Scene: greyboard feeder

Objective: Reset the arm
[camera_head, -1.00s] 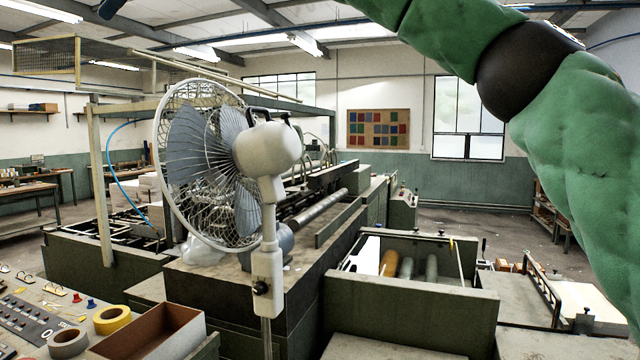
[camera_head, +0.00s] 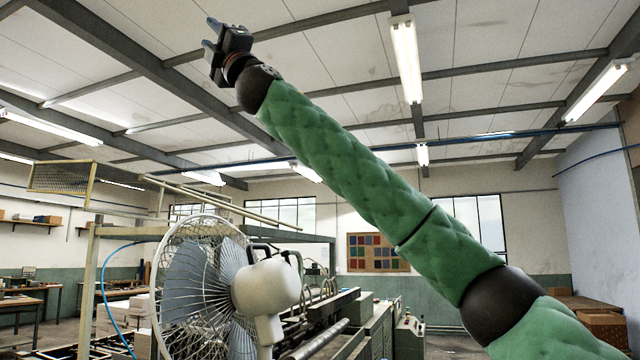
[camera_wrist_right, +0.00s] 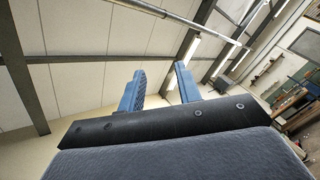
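My right arm reaches from the lower right up to the upper left of the head view. Its green padded sleeve crosses the middle of the picture. My right gripper (camera_head: 212,37) is raised high towards the ceiling, above and to the left of the fan. In the right wrist view its two blue fingers (camera_wrist_right: 158,85) stand apart with nothing between them, against the ceiling and wall. My left gripper is in neither view.
A white standing fan (camera_head: 268,285) is close in front at the lower left. Behind it is a dark machine (camera_head: 345,315) under a pipe frame. Ceiling beams (camera_head: 140,60) and lamps (camera_head: 407,60) are overhead. The air around the raised gripper looks free.

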